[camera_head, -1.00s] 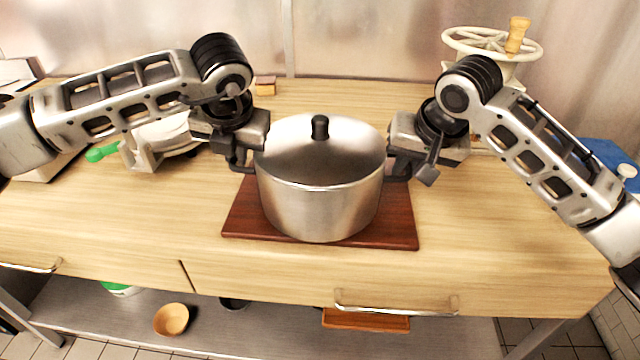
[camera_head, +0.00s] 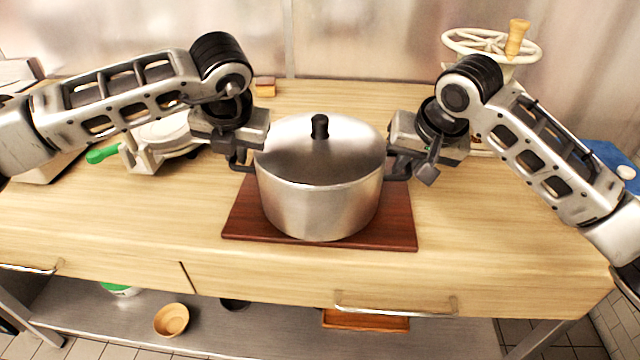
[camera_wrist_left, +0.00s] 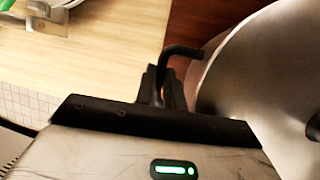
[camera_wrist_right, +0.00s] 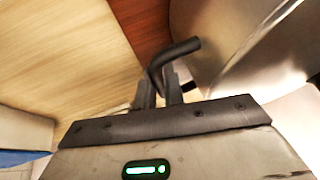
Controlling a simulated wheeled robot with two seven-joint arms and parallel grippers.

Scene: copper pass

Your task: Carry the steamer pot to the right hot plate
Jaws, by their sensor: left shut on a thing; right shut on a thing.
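The steamer pot (camera_head: 318,205) is a wide silver pot with a lid and a black knob. It is upright over a dark red-brown board (camera_head: 400,228) on the wooden counter; I cannot tell whether it touches the board. My left gripper (camera_head: 240,162) is shut on the pot's left handle, a dark bent bar that shows in the left wrist view (camera_wrist_left: 182,51). My right gripper (camera_head: 402,172) is shut on the right handle, which shows in the right wrist view (camera_wrist_right: 175,54). No hot plate can be made out.
A white device with a green handle (camera_head: 103,155) stands at the left. A cream wheel-topped device (camera_head: 490,45) stands at the back right, near a blue item (camera_head: 612,160). A small sponge-like block (camera_head: 265,87) lies at the back. The counter right of the board is clear.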

